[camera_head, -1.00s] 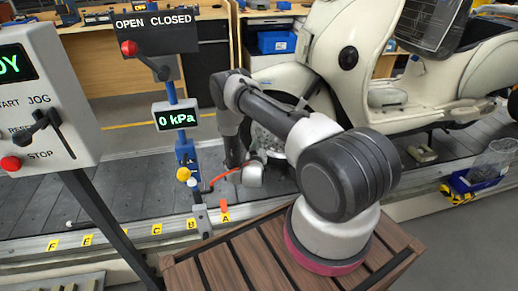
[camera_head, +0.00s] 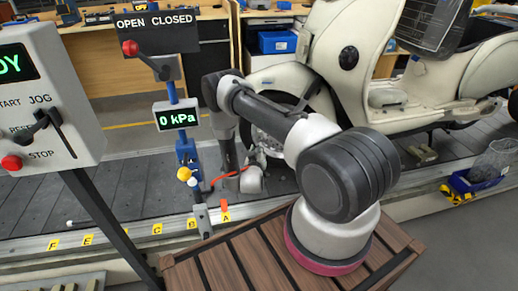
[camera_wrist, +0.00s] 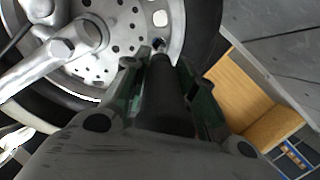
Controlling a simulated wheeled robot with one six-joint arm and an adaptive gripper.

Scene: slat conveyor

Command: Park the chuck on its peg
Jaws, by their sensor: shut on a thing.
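In the wrist view my gripper (camera_wrist: 160,72) is shut on the chuck (camera_wrist: 167,105), a dark cylinder between its green-grey fingers. The chuck's far end points at the scooter wheel (camera_wrist: 105,70), close to a small dark stub (camera_wrist: 158,44) on the rim; I cannot tell whether they touch. In the head view my fingers and the chuck are hidden near the wheel. An orange-red hose (camera_head: 228,177) runs between my wrist and the post (camera_head: 185,150). The post carries a yellow ball (camera_head: 184,174) and a gauge (camera_head: 176,116) reading 0 kPa. I cannot clearly make out the peg.
The cream scooter (camera_head: 385,75) stands on the slat conveyor (camera_head: 125,185). Yellow letter tags (camera_head: 157,229) line its front edge. A control box (camera_head: 45,95) stands at left, with an OPEN/CLOSED panel (camera_head: 155,33) above the post. A blue bin (camera_head: 470,184) is at right.

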